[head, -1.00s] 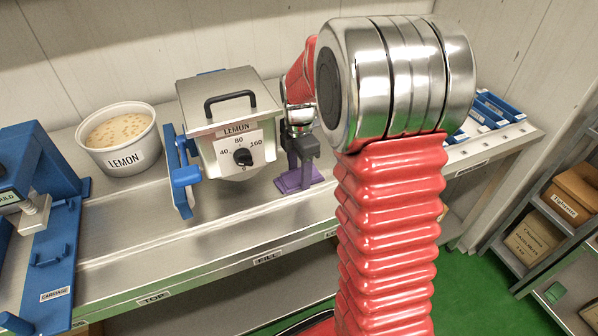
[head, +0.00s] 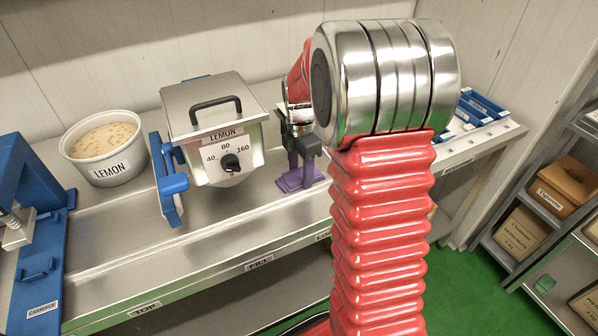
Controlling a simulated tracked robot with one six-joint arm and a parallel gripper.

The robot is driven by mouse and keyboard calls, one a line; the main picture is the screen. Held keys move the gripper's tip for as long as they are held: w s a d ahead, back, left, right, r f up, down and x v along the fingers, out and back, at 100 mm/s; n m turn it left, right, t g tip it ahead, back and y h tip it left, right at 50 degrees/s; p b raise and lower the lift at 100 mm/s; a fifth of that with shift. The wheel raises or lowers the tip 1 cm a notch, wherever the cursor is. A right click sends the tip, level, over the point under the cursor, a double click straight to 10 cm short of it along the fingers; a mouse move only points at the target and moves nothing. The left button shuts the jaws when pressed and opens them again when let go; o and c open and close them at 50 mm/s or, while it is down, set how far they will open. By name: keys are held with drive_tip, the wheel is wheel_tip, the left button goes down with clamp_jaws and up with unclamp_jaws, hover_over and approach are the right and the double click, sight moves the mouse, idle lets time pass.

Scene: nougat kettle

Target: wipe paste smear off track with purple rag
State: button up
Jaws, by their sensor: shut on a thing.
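In the head view, the purple rag (head: 301,180) is at the steel bench surface, just right of the lemon kettle. My gripper (head: 305,155) is above it, shut on its raised upper part. The rag's lower part spreads flat and appears to touch the steel. The steel track (head: 150,250) runs along the bench, in front of the kettle. I cannot make out a paste smear; part of the track to the right is hidden behind my red arm.
The lemon kettle (head: 215,125) with blue side handle stands close left of my gripper. A white lemon tub (head: 103,150) and a blue carriage (head: 40,270) are farther left. Blue trays (head: 485,105) lie at the bench's right end. Shelves with boxes (head: 565,185) stand right.

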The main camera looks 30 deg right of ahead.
drive_tip(key=shift+d, duration=0.1)
drive_tip(key=shift+s+d+r, duration=0.1)
drive_tip(key=shift+d+r, duration=0.05)
drive_tip(key=shift+d, duration=1.65)
drive_tip(key=shift+s+d+f, duration=0.1)
drive_tip(key=shift+d, duration=0.85)
drive_tip(key=shift+s+d+f, duration=0.1)
drive_tip(key=shift+d, duration=0.85)
drive_tip(key=shift+r, duration=0.15)
drive_tip(key=shift+w+r, duration=0.1)
drive_tip(key=shift+r, duration=2.8)
drive_tip(key=shift+r, duration=0.1)
drive_tip(key=shift+r, duration=1.4)
